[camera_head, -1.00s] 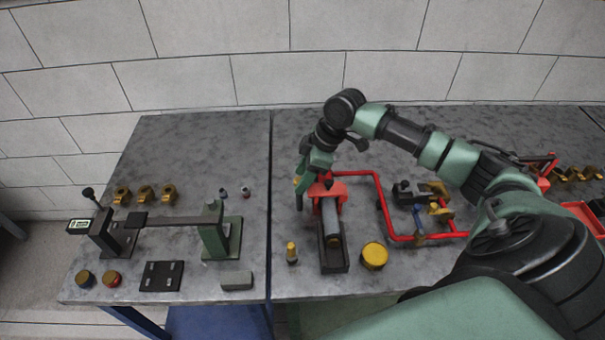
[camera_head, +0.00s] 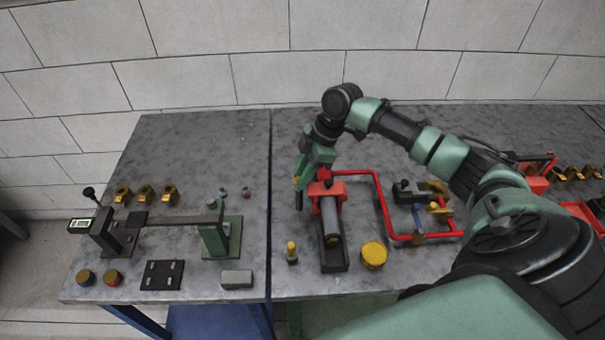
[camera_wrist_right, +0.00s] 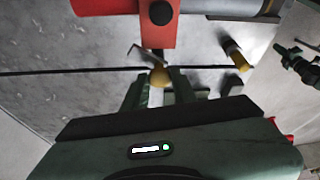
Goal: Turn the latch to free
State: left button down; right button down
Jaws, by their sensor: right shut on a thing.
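A red clamp (camera_head: 328,187) stands at the far end of a black base that carries a grey cylinder (camera_head: 331,218). The red clamp shows at the top of the right wrist view (camera_wrist_right: 110,6), with a dark bolt head in it. My right gripper (camera_wrist_right: 159,82) is shut on a small yellow knob (camera_wrist_right: 159,74), with a thin bent lever beside it; I take these as the latch. In the head view my right gripper (camera_head: 299,190) is at the left side of the red clamp and partly hides the latch. My left gripper is in no view.
A yellow-topped post (camera_head: 291,253) and a yellow round cap (camera_head: 374,254) stand near the cylinder's base. A red pipe frame (camera_head: 385,210) lies to the right. A green and black fixture (camera_head: 218,235) stands on the left table.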

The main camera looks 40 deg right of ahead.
jog(key=n+g, duration=0.1)
jog(key=n, duration=0.2)
jog(key=shift+w+b, duration=0.2)
jog(key=shift+b, duration=0.2)
jog(key=shift+w+n+g+b, duration=0.1)
jog(key=shift+n+g+b, duration=0.6)
jog(key=shift+n, duration=1.2)
jog(key=c, duration=1.1)
grip_release()
